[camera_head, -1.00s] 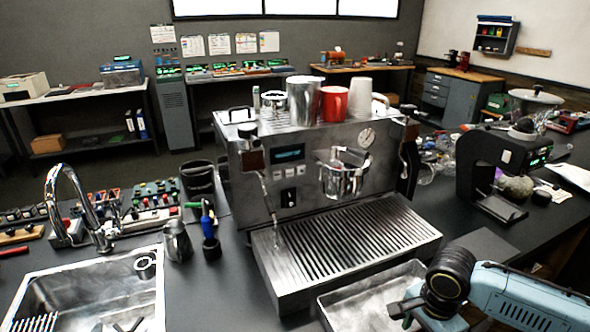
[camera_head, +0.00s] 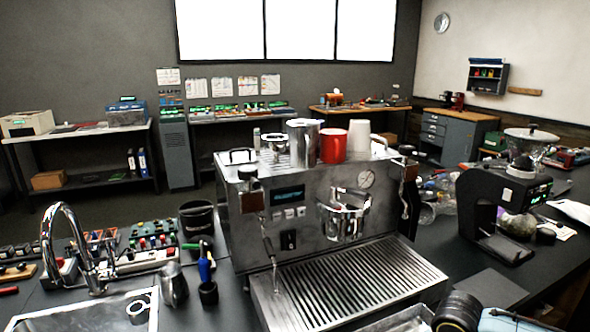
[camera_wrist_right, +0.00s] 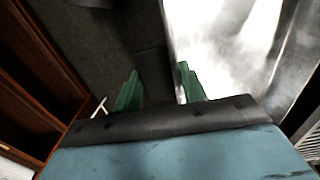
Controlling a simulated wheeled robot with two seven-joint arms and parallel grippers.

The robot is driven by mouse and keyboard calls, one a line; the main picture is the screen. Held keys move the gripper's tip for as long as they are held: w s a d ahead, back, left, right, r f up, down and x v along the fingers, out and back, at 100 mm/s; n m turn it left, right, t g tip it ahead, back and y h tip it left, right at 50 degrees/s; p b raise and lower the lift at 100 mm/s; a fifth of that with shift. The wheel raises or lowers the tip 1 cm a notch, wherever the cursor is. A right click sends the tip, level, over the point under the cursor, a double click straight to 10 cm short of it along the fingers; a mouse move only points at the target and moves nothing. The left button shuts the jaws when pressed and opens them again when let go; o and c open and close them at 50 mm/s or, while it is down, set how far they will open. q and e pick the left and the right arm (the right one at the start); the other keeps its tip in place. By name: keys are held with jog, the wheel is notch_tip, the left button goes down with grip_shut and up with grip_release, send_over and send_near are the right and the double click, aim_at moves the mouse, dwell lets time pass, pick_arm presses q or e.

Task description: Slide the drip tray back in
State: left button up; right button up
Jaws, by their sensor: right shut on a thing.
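The drip tray (camera_head: 402,322) is a shallow metal pan. In the head view it sits in front of the espresso machine (camera_head: 290,225), below the slotted grate (camera_head: 345,285), and the frame's lower edge cuts it off. In the right wrist view its bright metal inside (camera_wrist_right: 225,40) fills the upper right. My right gripper (camera_wrist_right: 160,86) is at the tray's outer side, with a dark piece between its green fingers; it is shut on the tray. In the head view only my right wrist shows, at the bottom right. My left gripper is out of view.
A metal pitcher (camera_head: 173,285) and a blue-handled tool (camera_head: 204,268) stand left of the machine, beside the sink (camera_head: 85,312). Cups, one a red mug (camera_head: 333,145), stand on top of the machine. A black grinder (camera_head: 500,205) stands at the right.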

jog(key=shift+w+a+p, duration=0.2)
jog(key=shift+w+a, duration=0.05)
jog(key=shift+w, duration=0.3)
jog(key=shift+w+a+p, duration=0.15)
jog(key=shift+w+a, duration=0.05)
jog(key=shift+w, duration=0.35)
jog(key=shift+w+a, duration=0.2)
jog(key=shift+w, duration=0.3)
jog(key=shift+w+a, duration=0.2)
jog(key=shift+w, duration=0.25)
jog(key=shift+w+a, duration=0.25)
jog(key=shift+w, duration=0.3)
jog(key=shift+w+a, duration=0.2)
jog(key=shift+w, duration=0.35)
jog(key=shift+w+a, duration=0.2)
jog(key=shift+w, duration=0.3)
jog(key=shift+w+a, duration=0.2)
jog(key=shift+w, duration=0.25)
jog(key=shift+w+a+b, duration=0.2)
jog(key=shift+w+a, duration=0.1)
jog(key=shift+w, duration=0.4)
jog(key=shift+w+a+b, duration=0.2)
jog(key=shift+w+a, duration=0.05)
jog(key=shift+w, duration=0.45)
jog(key=shift+w+a+b, duration=0.2)
jog(key=shift+w+a, duration=0.1)
jog(key=shift+w, duration=0.4)
